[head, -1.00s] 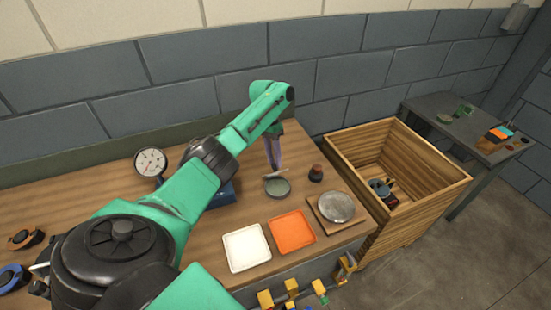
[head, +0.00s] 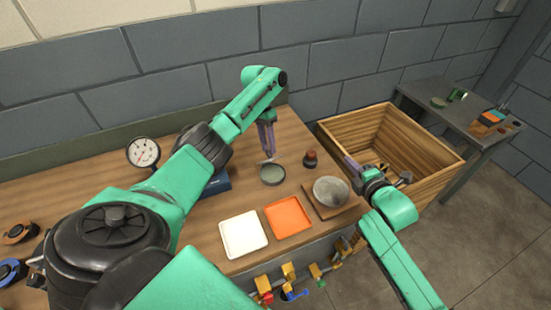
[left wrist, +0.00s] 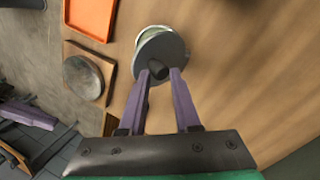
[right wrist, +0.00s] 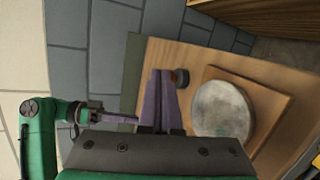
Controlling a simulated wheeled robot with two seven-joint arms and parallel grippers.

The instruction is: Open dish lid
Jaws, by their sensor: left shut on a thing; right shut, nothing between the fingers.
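The dish (head: 272,175) is a small round grey-green vessel with a pale rim, on the wooden bench. My left gripper (head: 268,158) is above its back edge. In the left wrist view its fingers (left wrist: 160,72) are shut on the dark knob of the grey disc lid (left wrist: 170,48). The lid overlaps the dish, whose pale rim (left wrist: 147,34) shows past one side. I cannot tell how far apart they are. My right gripper (head: 352,165) is shut and empty, right of the dish beyond the small dark-topped jar; its fingers show in the right wrist view (right wrist: 160,95).
A small dark-topped jar (head: 310,159) stands right of the dish. A grey round plate (head: 331,191) sits on a wooden board (head: 345,212). White (head: 243,235) and orange (head: 288,217) trays lie in front. A wooden crate (head: 440,165) stands right; a dial gauge (head: 143,152) stands left.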

